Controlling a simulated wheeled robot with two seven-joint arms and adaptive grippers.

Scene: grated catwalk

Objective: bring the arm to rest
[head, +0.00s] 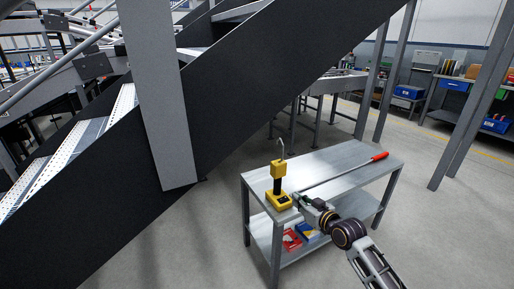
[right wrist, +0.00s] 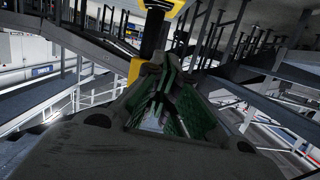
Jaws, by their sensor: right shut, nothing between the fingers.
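My right arm (head: 349,233) comes in from the lower right in the head view. Its gripper (head: 302,200) is over the near edge of a metal table, just right of the base of a yellow and black device (head: 279,190) with a hook on top. In the right wrist view the gripper (right wrist: 172,88) has green-lined fingers and is shut with nothing between them. The yellow part of the device (right wrist: 157,10) shows just beyond the fingertips. I cannot tell whether they touch. My left gripper is not in view.
The metal table (head: 330,162) carries a long rod with a red handle (head: 380,156). Red (head: 291,240) and blue (head: 308,231) bins sit on its lower shelf. A dark staircase side (head: 235,85) and a grey post (head: 158,95) stand to the left. The floor right of the table is clear.

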